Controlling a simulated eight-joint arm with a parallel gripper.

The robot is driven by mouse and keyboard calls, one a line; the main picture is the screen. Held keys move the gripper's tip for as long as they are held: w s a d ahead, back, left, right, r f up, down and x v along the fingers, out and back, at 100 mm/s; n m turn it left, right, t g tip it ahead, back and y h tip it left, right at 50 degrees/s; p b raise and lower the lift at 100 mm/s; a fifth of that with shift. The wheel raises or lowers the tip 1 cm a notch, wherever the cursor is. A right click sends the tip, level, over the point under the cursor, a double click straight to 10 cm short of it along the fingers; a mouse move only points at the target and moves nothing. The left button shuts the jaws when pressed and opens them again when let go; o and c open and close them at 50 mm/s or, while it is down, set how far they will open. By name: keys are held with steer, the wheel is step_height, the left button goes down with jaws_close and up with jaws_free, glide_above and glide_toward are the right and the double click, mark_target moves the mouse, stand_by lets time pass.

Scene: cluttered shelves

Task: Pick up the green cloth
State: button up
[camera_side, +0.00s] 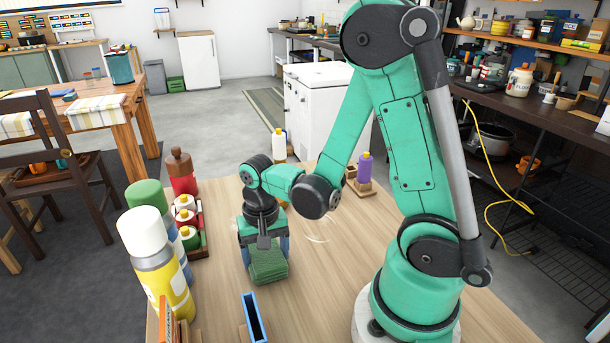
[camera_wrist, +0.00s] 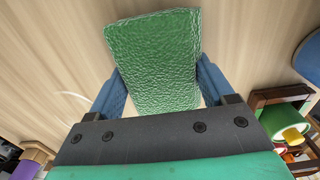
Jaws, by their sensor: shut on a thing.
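The green cloth (camera_side: 268,262) is a folded, textured block between the fingers of my gripper (camera_side: 265,250) in the side view. In the wrist view the green cloth (camera_wrist: 155,62) fills the space between the two blue fingers of my gripper (camera_wrist: 158,85). Both fingers press against its sides, so my gripper is shut on it. The cloth is close above the wooden table (camera_side: 325,265); I cannot tell whether its lower edge touches the surface.
Left of the cloth stand a yellow spray can (camera_side: 164,275) with a white cap, a red bottle (camera_side: 181,172) and a rack of small bottles (camera_side: 188,222). A blue open box (camera_side: 254,318) is in front. A purple bottle (camera_side: 364,168) stands behind. The table's middle is clear.

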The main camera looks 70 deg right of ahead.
mark_target(266, 252)
step_height(266, 252, up, 20)
stand_by(0.6)
steer(key=o, duration=0.7)
steer(key=c, duration=0.8)
steer(key=d+f+m, duration=0.3)
steer(key=d+f, duration=0.1)
steer(key=d, duration=0.1)
steer(key=s+d+f+m, duration=0.1)
steer(key=d+f+m, duration=0.2)
steer(key=d+f, duration=0.1)
steer(key=d+f+m, duration=0.2)
steer(key=d+f, duration=0.3)
steer(key=d, duration=0.1)
steer(key=shift+s+d+m, duration=0.3)
steer(key=shift+d+m, duration=0.05)
steer(key=shift+m, duration=0.05)
steer(key=shift+c, duration=0.2)
steer(key=shift+s+d+f, duration=0.1)
steer(key=shift+d+f, duration=0.05)
steer(key=shift+f, duration=2.8)
